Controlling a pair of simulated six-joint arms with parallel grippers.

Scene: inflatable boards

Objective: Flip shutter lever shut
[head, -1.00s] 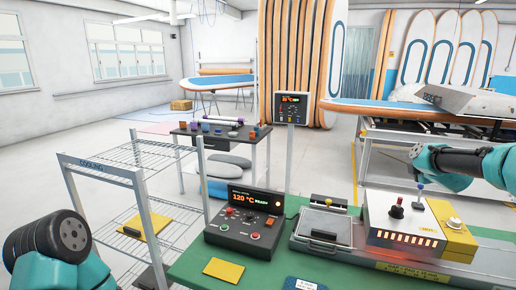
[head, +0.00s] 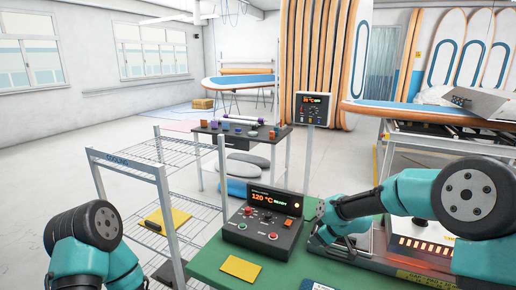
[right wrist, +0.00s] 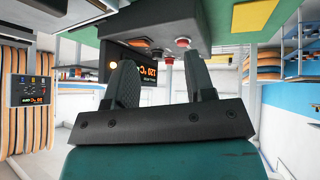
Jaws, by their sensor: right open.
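The control box (head: 262,222) with its orange "120 °C READY" display stands on the green bench. It shows upside down in the right wrist view (right wrist: 210,18), with an orange switch and red buttons. My right gripper (head: 316,236) is just right of this box. Its two dark fingers (right wrist: 158,62) are apart in the right wrist view, with nothing clearly held. My left gripper is out of view.
A yellow pad (head: 240,268) lies on the green bench (head: 205,270) before the control box. A wire cooling rack (head: 165,185) stands left of the bench. A table with small coloured items (head: 240,131) is behind.

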